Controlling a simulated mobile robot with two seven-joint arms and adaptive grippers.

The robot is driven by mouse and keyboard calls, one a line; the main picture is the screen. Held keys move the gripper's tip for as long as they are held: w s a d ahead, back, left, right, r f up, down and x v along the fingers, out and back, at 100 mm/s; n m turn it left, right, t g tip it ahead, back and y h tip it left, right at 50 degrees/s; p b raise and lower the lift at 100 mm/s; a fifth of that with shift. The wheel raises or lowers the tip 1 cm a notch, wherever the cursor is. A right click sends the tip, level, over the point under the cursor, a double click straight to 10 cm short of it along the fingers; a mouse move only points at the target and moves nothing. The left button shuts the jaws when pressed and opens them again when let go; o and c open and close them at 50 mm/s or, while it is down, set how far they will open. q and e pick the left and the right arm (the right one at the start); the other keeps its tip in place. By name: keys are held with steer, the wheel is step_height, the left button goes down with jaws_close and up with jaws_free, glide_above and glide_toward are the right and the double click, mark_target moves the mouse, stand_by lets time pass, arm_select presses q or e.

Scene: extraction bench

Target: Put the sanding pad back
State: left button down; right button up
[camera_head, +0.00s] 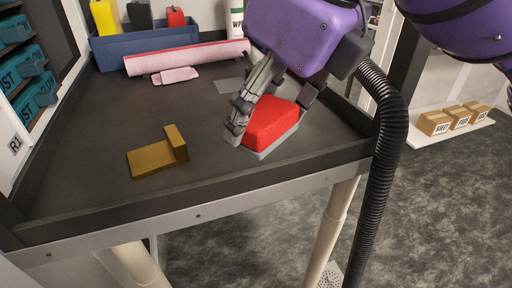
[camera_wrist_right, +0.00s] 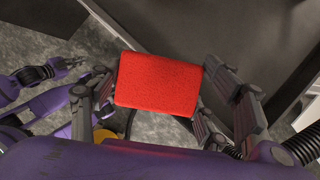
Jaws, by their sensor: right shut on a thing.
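The sanding pad is taken to be the red block (camera_head: 271,122), at the right front of the dark bench, with a grey layer or shallow tray under it. I cannot tell which, nor whether it touches the bench. My right gripper (camera_head: 262,118) is shut on the red block, with fingers on either side. In the right wrist view the red block (camera_wrist_right: 158,84) fills the middle, between the fingers. A flat grey patch (camera_head: 229,85) lies on the bench behind the gripper, partly hidden.
A tan L-shaped block (camera_head: 158,158) stands at the bench's front left. A pink roll (camera_head: 187,57) and folded pink cloth (camera_head: 175,75) lie before a blue bin (camera_head: 160,42). A raised rim (camera_head: 200,202) borders the front. A black hose (camera_head: 384,150) hangs at right. Mid-bench is clear.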

steer(key=shift+d+r+m+b, duration=0.2)
steer(key=shift+m+b, duration=0.1)
steer(key=shift+m, duration=0.5)
steer(key=shift+w+f+t, duration=0.1)
steer(key=shift+w+t, duration=0.2)
steer(key=w+f, duration=0.2)
steer(key=w, duration=0.2)
steer(key=w+a+f, duration=0.1)
steer(key=w+f, duration=0.2)
steer(key=w, duration=0.1)
steer(key=w+a+f, duration=0.1)
steer(key=w+f, duration=0.2)
steer(key=shift+w+f, duration=0.1)
steer(key=shift+w, duration=0.3)
steer(key=shift+w+f, duration=0.35)
steer(key=shift+f, duration=0.05)
steer(key=shift+w+f, duration=0.15)
steer(key=shift+f, duration=0.75)
steer(key=shift+w+f, duration=0.15)
steer(key=shift+f, duration=0.75)
arm_select(q)
steer(key=shift+w+d+f, duration=0.25)
steer(key=shift+w+d, duration=0.1)
steer(key=shift+w, duration=0.25)
